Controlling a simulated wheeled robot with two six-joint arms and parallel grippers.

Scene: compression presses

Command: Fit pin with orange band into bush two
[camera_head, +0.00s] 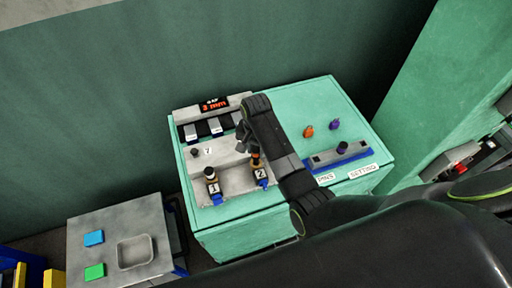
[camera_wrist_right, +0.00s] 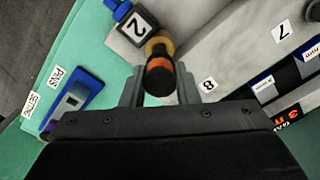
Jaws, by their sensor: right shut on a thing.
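My right gripper (camera_head: 250,147) is shut on the pin with the orange band (camera_head: 256,160), a black pin. In the right wrist view the pin (camera_wrist_right: 158,75) sits between the two grey fingers (camera_wrist_right: 158,90), its orange band facing the camera. Bush two is a brass ring (camera_wrist_right: 158,42) in a dark block labelled 2 (camera_head: 261,173). The pin is lined up with this bush and overlaps it in both views. I cannot tell how deep it is in the bush. The left gripper is not in view.
Bush one (camera_head: 213,187) stands to the left, with a dark top. A side table (camera_head: 145,219) with a tray is at lower left.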

